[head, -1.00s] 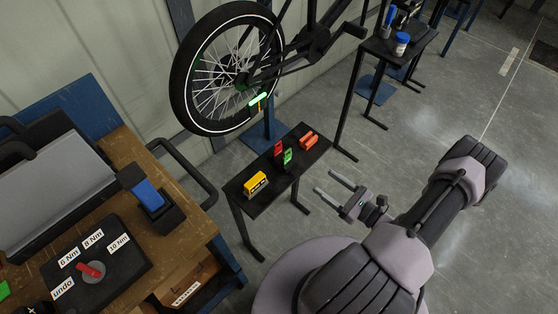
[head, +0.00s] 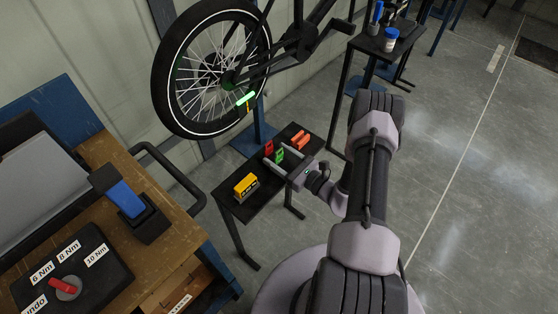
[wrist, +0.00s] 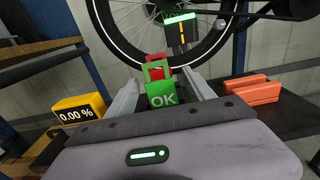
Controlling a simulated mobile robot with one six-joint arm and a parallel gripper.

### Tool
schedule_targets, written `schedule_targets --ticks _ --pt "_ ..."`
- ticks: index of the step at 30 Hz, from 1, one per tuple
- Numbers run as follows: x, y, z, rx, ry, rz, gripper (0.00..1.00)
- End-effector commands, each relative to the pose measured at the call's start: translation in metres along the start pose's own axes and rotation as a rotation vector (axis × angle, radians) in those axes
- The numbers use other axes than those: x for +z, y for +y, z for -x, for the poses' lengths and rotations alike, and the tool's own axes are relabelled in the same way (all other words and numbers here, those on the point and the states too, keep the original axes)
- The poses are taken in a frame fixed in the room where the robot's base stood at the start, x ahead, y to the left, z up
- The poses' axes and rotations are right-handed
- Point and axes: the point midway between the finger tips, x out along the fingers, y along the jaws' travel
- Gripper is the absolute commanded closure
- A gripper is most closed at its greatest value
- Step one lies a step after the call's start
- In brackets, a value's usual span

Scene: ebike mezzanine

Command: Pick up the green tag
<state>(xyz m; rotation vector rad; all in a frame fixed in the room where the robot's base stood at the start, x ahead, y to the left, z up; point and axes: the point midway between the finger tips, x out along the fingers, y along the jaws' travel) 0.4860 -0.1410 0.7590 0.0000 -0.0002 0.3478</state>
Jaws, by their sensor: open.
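The green tag (head: 279,154), marked "OK" in the wrist view (wrist: 163,95), stands upright on the small black table (head: 247,207). A red tag (head: 268,147) stands just behind it, and its top shows above the green tag in the wrist view (wrist: 157,60). My gripper (head: 275,166) is open at the table's near edge. In the wrist view its fingers lie to the left and right of the green tag, which shows between them. I cannot tell whether either finger touches it.
A yellow box with a display (head: 246,186) stands left of the tags. Orange blocks (head: 300,140) lie to their right. A bicycle wheel (head: 212,68) hangs behind the table. A wooden workbench (head: 165,245) with a torque selector stands at the left.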

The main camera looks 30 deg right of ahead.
Motion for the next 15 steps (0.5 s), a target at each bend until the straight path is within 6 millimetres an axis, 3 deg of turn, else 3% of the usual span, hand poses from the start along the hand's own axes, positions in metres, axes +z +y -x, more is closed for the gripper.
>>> schedule_targets --ticks 3,12,15 --pt "0.0007 -0.0002 0.0004 0.000 0.000 0.000 0.38" --pt "0.0005 -0.0001 0.0008 0.000 0.000 0.000 0.97" --pt "0.0005 -0.0001 0.0008 0.000 0.000 0.000 1.00"
